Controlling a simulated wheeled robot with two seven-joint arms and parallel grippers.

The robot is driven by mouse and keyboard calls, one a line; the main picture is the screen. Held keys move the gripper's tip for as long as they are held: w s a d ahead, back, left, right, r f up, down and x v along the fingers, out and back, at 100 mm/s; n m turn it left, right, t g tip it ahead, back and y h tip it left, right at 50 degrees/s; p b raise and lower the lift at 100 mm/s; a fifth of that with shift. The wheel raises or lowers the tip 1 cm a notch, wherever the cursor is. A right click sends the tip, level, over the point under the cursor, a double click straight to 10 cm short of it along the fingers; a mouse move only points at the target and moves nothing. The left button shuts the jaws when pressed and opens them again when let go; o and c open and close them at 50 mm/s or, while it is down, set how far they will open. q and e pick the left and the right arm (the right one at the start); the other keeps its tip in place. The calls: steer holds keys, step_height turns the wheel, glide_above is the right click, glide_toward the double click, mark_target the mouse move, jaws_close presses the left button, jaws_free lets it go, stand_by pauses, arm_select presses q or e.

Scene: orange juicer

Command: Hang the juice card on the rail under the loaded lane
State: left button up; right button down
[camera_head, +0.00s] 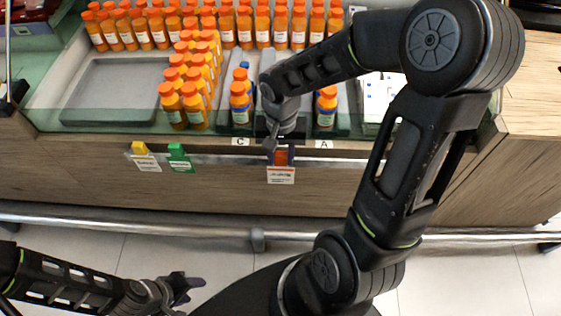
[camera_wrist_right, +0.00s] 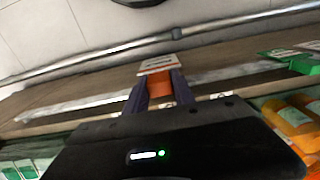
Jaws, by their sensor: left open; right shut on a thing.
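The juice card (camera_head: 281,175) is white with printed text and has an orange clip (camera_head: 281,157). My right gripper (camera_head: 279,150) is shut on the card at the rail (camera_head: 225,158), between lane labels C and A. In the right wrist view the card (camera_wrist_right: 158,64) shows between the fingers; I cannot tell whether its clip is seated on the rail. The lane above label C holds orange bottles (camera_head: 240,103), and the lane above label A also holds orange bottles (camera_head: 326,106). My arm hides the lane between them. My left gripper (camera_head: 190,287) is open and empty at the lower left.
A yellow-clipped card (camera_head: 143,158) and a green-clipped card (camera_head: 179,158) hang on the rail to the left. Many orange bottles (camera_head: 185,95) stand in the display, beside an empty grey tray (camera_head: 110,92). A metal bar (camera_head: 160,223) runs along the counter's front.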

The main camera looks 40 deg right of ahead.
steer(key=shift+w+d+p, duration=0.3)
steer(key=shift+w+d, duration=0.6)
steer(key=shift+w, duration=0.3)
steer(key=shift+w+d+p, duration=0.25)
steer(key=shift+w+d, duration=0.6)
steer(key=shift+w, duration=0.3)
steer(key=shift+f+b, duration=2.35)
steer(key=shift+f, duration=0.4)
steer(key=c, duration=1)
jaws_free()
steer(key=shift+o, duration=0.2)
step_height(320, 180, up, 8)
steer(key=p, duration=0.1)
steer(key=shift+f, duration=0.1)
